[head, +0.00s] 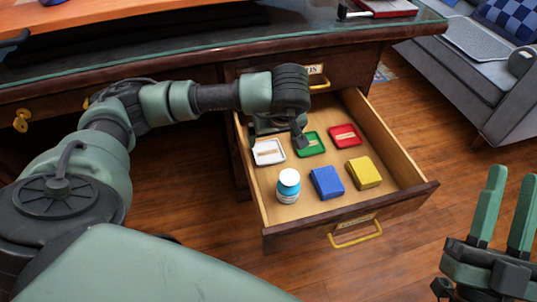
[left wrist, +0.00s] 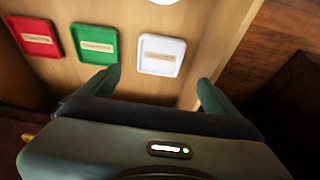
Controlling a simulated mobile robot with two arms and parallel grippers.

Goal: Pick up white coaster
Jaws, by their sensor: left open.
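The white coaster (head: 268,152) is a small square tray with a tan label. It lies flat in the open drawer, at the back left. It also shows in the left wrist view (left wrist: 161,54), where it appears between the fingertips of my left gripper (left wrist: 158,80). In the head view my left gripper (head: 277,140) is over the back of the drawer, close to the coaster. It is open and holds nothing. My right gripper (head: 512,178) is open and empty at the lower right, outside the drawer.
A green coaster (head: 308,144) and a red coaster (head: 345,135) lie right of the white one. In front are a white-and-blue bottle (head: 288,186), a blue block (head: 327,182) and a yellow block (head: 364,173). The drawer walls (head: 394,139) surround them; the desk top (head: 300,38) overhangs behind.

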